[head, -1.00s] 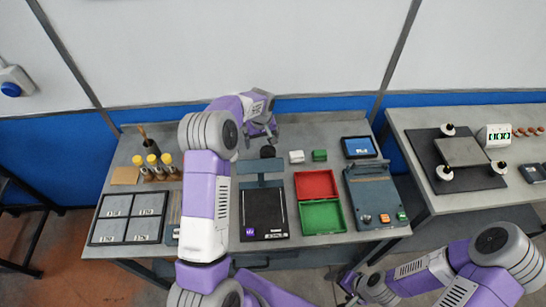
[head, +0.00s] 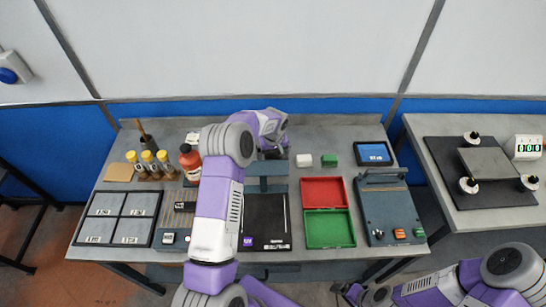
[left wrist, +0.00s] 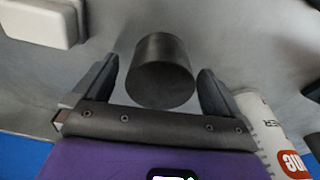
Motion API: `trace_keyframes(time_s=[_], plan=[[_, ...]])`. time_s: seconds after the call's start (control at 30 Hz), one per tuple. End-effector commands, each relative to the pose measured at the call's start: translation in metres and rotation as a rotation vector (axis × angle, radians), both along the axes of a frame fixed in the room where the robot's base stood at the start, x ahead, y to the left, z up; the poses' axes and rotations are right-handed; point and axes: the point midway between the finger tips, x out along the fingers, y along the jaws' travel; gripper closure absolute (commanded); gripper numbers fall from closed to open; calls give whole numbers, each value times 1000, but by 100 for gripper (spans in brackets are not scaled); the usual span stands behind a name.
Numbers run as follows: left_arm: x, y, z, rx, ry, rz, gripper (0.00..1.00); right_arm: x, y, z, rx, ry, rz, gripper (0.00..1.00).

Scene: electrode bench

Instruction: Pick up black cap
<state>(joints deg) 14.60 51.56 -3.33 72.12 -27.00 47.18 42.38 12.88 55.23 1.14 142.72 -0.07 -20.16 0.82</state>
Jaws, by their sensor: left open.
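The black cap (left wrist: 160,72) is a short dark cylinder in the left wrist view. It sits between the two open fingers of my left gripper (left wrist: 158,88), with a gap visible on both sides. In the head view my left gripper (head: 273,150) is over the back of the bench and hides the cap. My right gripper (head: 350,291) is at the bottom edge of the head view, away from the bench top, and its jaws are too small to read.
Red (head: 323,178) and green (head: 343,230) trays lie in front. A labelled white container (left wrist: 262,125) is close in the wrist view.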

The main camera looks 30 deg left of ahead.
Motion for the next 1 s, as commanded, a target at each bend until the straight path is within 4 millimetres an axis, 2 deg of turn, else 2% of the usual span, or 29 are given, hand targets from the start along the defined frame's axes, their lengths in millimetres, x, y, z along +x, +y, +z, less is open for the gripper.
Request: trace_keyframes(time_s=[0.03,0.1,0.3,0.7,0.87,1.0], plan=[[0,1,-8,-1,1,1,1,0,0,-1,0,0,0,9],[1,1,-11,0,0,1,1,0,0,-2,0,0,0,9],[1,1,-10,0,-1,1,3,0,0,-1,0,0,0,9],[1,1,-10,0,-1,1,62,0,0,-1,0,0,0,9],[1,1,-10,0,-1,1,62,0,0,-1,0,0,0,9],[1,1,2,1,-3,1,63,0,0,0,0,0,0,9]])
